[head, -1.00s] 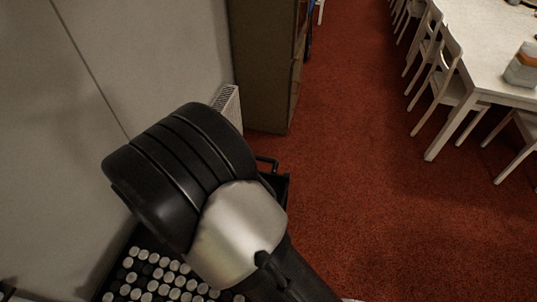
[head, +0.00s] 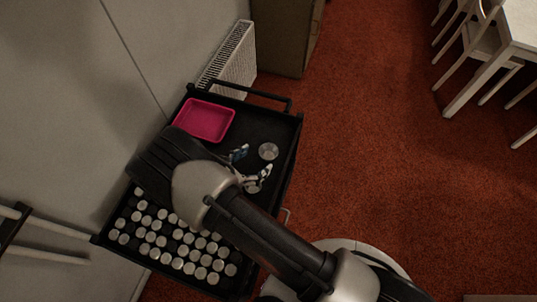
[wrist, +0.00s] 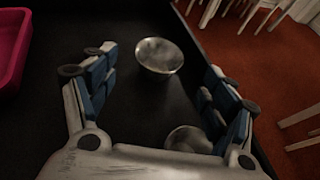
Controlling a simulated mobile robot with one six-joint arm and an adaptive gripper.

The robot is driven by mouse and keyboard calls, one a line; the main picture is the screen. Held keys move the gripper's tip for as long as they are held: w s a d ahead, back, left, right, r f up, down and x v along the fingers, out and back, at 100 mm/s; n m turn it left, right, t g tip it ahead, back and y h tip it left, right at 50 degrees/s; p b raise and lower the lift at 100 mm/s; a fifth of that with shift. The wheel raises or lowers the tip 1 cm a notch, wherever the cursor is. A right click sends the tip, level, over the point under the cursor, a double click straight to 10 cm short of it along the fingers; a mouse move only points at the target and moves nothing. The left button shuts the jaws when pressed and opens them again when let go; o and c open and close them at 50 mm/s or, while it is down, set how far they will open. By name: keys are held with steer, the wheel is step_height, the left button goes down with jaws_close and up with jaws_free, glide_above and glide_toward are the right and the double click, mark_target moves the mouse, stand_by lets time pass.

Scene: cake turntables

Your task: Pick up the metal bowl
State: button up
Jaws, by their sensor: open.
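A round grey bowl (head: 268,151) stands on the black cart (head: 262,123), just beyond my gripper (head: 252,163). In the wrist view this bowl (wrist: 158,58) looks like shiny metal and lies ahead, between the lines of the two fingers. A second shiny round bowl (head: 253,187) is closer in, beside the fingers; in the wrist view it (wrist: 188,139) is partly hidden by the gripper's body. My gripper (wrist: 160,61) is open, with nothing held between its blue-padded fingers. I cannot tell how the two bowls differ in material.
A pink tray (head: 205,120) lies at the cart's far left. Many pale round pieces (head: 165,238) fill the near end. A raised black rail edges the cart. A white radiator (head: 232,60) and wall stand to the left; red carpet (head: 370,130) is open to the right.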

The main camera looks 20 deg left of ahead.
mark_target(274, 149)
steer(key=b+x, duration=0.1)
steer(key=x, duration=0.6)
steer(key=shift+w+d+f+b, duration=0.2)
steer(key=shift+w+b, duration=0.1)
steer(key=c, duration=1.2)
step_height(274, 149, up, 20)
steer(key=p, duration=0.6)
steer(key=w+d+r+m+g+h, duration=0.1)
steer(key=d+r, duration=0.2)
steer(key=d, duration=0.5)
steer(key=w+d+r+m+g+h, duration=0.1)
steer(key=d+r+m+h, duration=0.1)
steer(key=d, duration=0.7)
steer(key=w+d+r+m+g+h, duration=0.1)
steer(key=d+r, duration=0.3)
steer(key=d, duration=0.5)
steer(key=shift+d+r+m+g, duration=0.1)
steer(key=shift+d+m+g, duration=0.05)
steer(key=shift+m+g, duration=0.35)
